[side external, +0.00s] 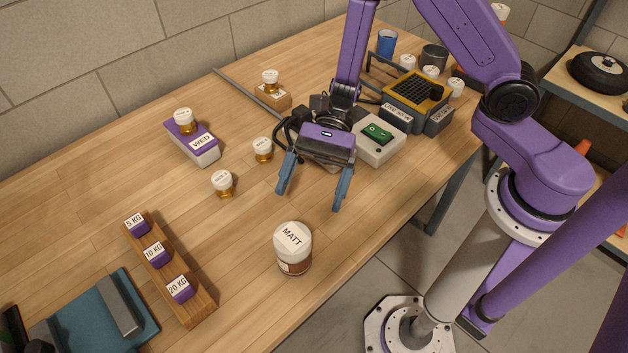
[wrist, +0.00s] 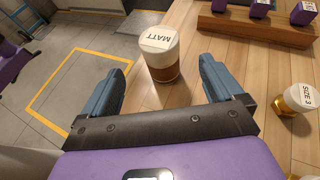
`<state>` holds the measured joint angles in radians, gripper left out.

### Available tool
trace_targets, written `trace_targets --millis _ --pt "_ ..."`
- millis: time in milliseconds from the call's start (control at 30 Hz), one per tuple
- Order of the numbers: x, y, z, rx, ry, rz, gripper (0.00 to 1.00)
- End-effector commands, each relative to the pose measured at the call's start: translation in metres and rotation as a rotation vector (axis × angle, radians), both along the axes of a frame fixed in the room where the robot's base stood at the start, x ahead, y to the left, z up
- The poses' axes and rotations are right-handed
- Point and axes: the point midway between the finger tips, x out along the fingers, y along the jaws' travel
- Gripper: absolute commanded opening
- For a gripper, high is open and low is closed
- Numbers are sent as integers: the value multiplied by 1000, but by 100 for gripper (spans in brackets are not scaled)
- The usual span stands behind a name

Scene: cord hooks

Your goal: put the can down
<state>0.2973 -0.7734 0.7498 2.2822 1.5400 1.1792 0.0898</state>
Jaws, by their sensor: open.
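The can (side external: 293,250), with a white lid marked MATT and a brown lower part, stands upright on the wooden table near its front edge. It also shows in the wrist view (wrist: 162,58), beyond and between my fingertips. My gripper (side external: 313,196) is open and empty, with its two blue fingers spread and pointing down. It is behind the can in the side view, apart from it and above the table.
Small amber jars (side external: 223,184) and (side external: 262,150) stand left of my gripper. A wooden rack (side external: 196,306) with purple weights lies left of the can. A purple WED box (side external: 193,140) bears another jar. A white box with a green switch (side external: 377,135) is behind my gripper. The table around the can is clear.

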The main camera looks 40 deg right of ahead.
Motion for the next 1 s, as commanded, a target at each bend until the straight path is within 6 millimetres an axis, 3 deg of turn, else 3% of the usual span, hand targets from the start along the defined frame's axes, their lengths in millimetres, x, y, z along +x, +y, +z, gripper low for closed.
trace_targets --millis 267,367,467,600,700,833,1000 --pt "-2 -5 5 1 -13 25 94" --pt "-19 -10 14 3 -67 129 94" --pt "-50 -24 29 7 -172 322 94" --pt "-96 -60 47 5 -373 656 94" --pt "-119 -90 56 4 -533 890 94" --pt "-136 -128 64 1 -756 1178 94" --pt "-138 -169 76 -5 -1067 1517 94"
